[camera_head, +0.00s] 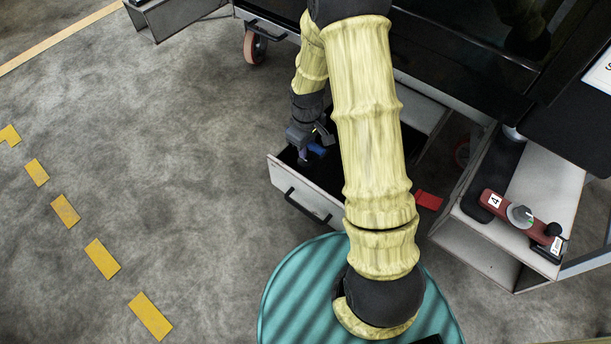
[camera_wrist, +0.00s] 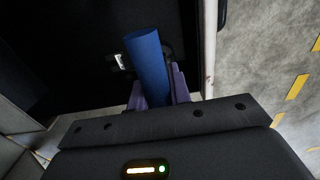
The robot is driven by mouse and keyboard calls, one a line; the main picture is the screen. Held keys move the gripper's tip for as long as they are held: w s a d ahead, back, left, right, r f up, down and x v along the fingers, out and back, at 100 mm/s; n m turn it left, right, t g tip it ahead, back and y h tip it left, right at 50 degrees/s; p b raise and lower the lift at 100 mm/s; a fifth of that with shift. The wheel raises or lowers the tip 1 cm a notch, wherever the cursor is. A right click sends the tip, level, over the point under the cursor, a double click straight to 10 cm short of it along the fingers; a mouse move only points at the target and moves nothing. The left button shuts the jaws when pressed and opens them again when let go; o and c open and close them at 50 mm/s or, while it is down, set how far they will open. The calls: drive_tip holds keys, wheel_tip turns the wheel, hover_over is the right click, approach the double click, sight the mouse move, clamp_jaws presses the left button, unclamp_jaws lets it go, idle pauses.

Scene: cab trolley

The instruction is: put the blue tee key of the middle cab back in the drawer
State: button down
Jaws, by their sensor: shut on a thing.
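The blue tee key (camera_wrist: 148,60) is held between the purple fingers of my gripper (camera_wrist: 158,92) in the wrist view. Its blue bar sticks out past the fingertips; the rest of it is hidden. In the head view the blue key (camera_head: 317,149) shows small beside my gripper (camera_head: 304,155), over the open drawer. The drawer (camera_head: 300,196) is pulled out, with a light front, a black handle and a dark inside. My gripper is at its left part. I cannot tell whether the key touches the drawer floor. My arm hides much of the drawer.
An open step compartment (camera_head: 545,185) at the right carries a dark red tool (camera_head: 515,212) marked 4. A red tag (camera_head: 428,200) shows right of my arm. A castor wheel (camera_head: 254,48) stands at the top. The grey floor at left is clear, with yellow dashes (camera_head: 102,258).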

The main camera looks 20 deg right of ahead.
sight(306, 160)
wheel_tip(306, 160, down, 6)
drive_tip(key=b, duration=0.3)
drive_tip(key=shift+r, duration=0.1)
wheel_tip(306, 160, down, 4)
drive_tip(key=b, duration=0.3)
drive_tip(key=shift+r, duration=0.15)
drive_tip(key=c, duration=1.3)
unclamp_jaws()
